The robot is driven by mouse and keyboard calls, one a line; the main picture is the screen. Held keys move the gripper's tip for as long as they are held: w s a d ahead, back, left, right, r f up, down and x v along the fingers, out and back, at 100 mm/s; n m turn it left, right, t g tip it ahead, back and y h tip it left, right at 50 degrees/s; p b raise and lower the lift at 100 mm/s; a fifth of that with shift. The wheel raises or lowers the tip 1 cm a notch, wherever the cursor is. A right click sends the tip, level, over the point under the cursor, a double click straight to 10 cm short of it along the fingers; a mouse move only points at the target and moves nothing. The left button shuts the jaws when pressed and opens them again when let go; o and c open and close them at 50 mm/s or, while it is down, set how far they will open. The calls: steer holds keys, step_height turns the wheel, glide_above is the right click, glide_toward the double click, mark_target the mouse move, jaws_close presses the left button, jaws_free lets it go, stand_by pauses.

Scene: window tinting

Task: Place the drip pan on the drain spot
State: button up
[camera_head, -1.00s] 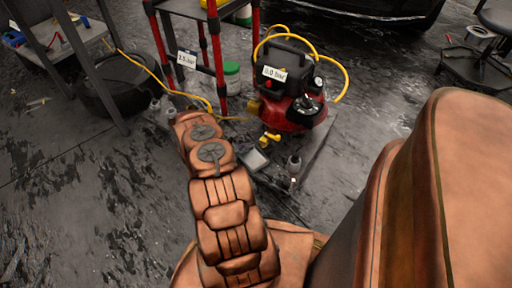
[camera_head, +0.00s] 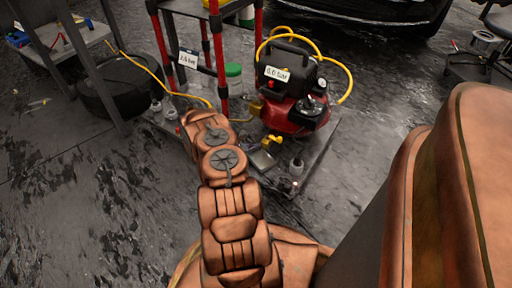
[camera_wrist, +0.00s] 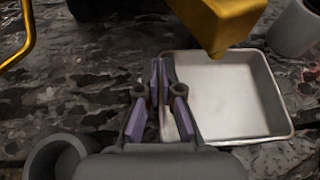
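The drip pan (camera_wrist: 225,95) is a shallow, silver, square metal tray, empty inside. In the head view a small part of the pan (camera_head: 262,161) shows beside my arm, in front of the red and black compressor (camera_head: 290,90). In the wrist view my gripper (camera_wrist: 163,72) has its purple-padded fingers nearly together on the left rim of the pan. The compressor's yellow drain fitting (camera_wrist: 220,25) hangs over the pan's far left part; it also shows in the head view (camera_head: 271,142). No separate mark for the drain spot is visible. My arm hides the gripper in the head view.
Grey cylinders stand close by in the wrist view, at the lower left (camera_wrist: 55,155) and upper right (camera_wrist: 295,25). The compressor stands on a low grey slab (camera_head: 322,150).

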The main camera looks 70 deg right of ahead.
steer(key=o, duration=0.4)
steer(key=shift+o, duration=0.2)
steer(key=shift+r, duration=0.1)
steer(key=p+v, duration=0.4)
steer(key=v, duration=0.6)
steer(key=shift+a+r, duration=0.1)
steer(key=shift+r, duration=0.1)
steer(key=shift+p+v, duration=0.4)
steer(key=shift+v, duration=0.5)
